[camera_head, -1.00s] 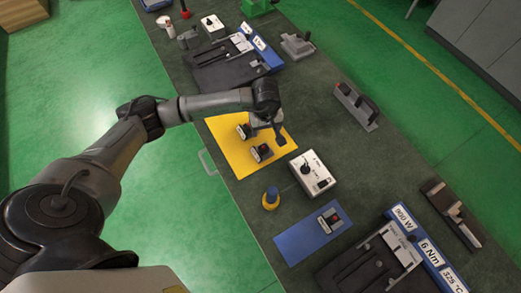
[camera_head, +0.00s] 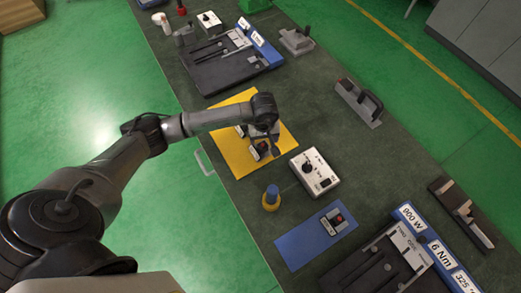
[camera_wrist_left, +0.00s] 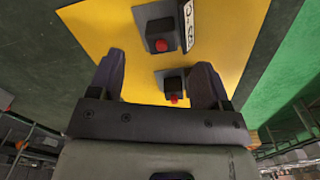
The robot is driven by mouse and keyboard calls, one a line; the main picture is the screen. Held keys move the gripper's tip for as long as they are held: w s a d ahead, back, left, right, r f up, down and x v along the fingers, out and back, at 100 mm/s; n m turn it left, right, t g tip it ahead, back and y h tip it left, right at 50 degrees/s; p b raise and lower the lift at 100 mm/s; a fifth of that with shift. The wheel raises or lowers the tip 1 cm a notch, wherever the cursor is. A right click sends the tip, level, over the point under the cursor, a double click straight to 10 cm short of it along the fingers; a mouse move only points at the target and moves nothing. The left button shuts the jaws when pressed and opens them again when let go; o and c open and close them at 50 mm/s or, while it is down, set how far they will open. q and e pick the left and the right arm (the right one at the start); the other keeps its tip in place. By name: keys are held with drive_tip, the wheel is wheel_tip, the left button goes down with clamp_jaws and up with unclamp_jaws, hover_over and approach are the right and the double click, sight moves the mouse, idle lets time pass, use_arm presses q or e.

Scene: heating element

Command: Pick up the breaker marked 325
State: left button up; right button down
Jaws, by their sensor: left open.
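Two black breakers with red buttons lie on the yellow mat (camera_head: 232,160). The nearer breaker (camera_head: 259,151) is partly covered by my left gripper (camera_head: 266,138); the farther one (camera_head: 240,131) shows only in part beside the arm. In the left wrist view, the open left gripper (camera_wrist_left: 162,66) points at the mat. I cannot read 325 on any breaker. My right gripper is not in view.
A third breaker (camera_head: 336,222) lies on the blue mat (camera_head: 300,242). A white box with a knob (camera_head: 314,172) and a yellow-and-blue button (camera_head: 271,198) stand near the yellow mat. A black fixture (camera_head: 375,265) has a blue edge marked 900 W, 6 Nm and 325 °C.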

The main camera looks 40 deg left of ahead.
sight(263, 145)
use_arm(q)
wheel_tip(263, 145, down, 5)
drive_tip(key=shift+s+b, duration=0.15)
drive_tip(key=shift+b, duration=1.05)
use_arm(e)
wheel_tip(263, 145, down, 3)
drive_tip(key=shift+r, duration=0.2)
use_arm(q)
drive_tip(key=shift+r, duration=0.1)
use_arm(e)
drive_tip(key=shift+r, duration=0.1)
use_arm(q)
drive_tip(key=shift+c, duration=0.3)
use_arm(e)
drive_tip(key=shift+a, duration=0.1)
use_arm(q)
drive_tip(key=c, duration=0.9)
